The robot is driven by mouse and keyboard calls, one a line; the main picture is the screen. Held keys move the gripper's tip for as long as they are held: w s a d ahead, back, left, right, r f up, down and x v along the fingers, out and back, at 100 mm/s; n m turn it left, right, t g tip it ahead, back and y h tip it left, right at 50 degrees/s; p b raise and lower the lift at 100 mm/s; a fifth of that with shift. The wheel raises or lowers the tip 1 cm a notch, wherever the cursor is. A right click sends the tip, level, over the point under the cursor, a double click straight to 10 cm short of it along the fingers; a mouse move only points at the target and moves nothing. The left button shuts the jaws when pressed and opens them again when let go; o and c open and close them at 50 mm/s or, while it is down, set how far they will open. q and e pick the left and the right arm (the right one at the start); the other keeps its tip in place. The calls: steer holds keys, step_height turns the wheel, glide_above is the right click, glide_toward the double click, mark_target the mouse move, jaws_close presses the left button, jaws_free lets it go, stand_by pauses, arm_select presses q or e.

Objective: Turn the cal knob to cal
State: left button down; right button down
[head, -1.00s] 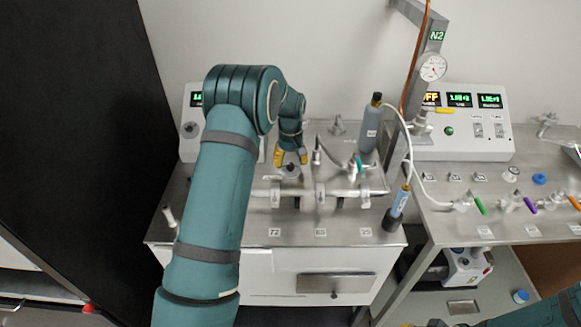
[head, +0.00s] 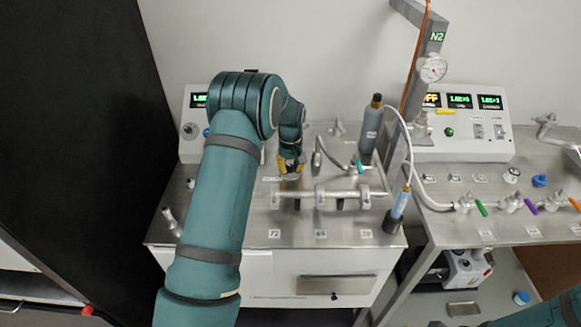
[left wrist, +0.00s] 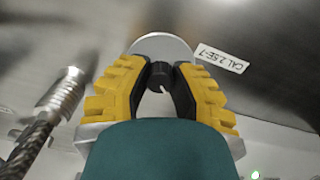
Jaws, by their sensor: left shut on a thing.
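My left gripper (head: 290,166) is over the steel bench behind the horizontal pipe. Its yellow fingers point down. In the left wrist view the gripper (left wrist: 161,78) is shut on the cal knob (left wrist: 159,70), a small black grip on a round silver disc. A white label reading "CAL 2.5E-7" (left wrist: 223,58) lies beside the disc, to its right. In the head view the gripper mostly hides the knob. Part of my right arm shows at the lower right corner, with no clear sight of its gripper.
A steel pipe (head: 330,194) on brackets runs in front of the gripper. A grey cylinder (head: 371,132) and a thin hose fitting (head: 318,158) stand to its right. A control box with green displays (head: 459,120) stands at the back right. Coloured valves line the right bench.

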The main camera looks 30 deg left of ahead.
arm_select(q)
steer(key=m, duration=0.5)
steer(key=shift+s, duration=0.1)
steer(key=m, duration=0.3)
steer(key=shift+m, duration=0.3)
steer(key=m, duration=0.4)
steer(key=shift+f, duration=0.1)
steer(key=m, duration=0.5)
steer(key=shift+p, duration=0.3)
steer(key=c, duration=0.7)
jaws_free()
steer(key=shift+c, duration=0.2)
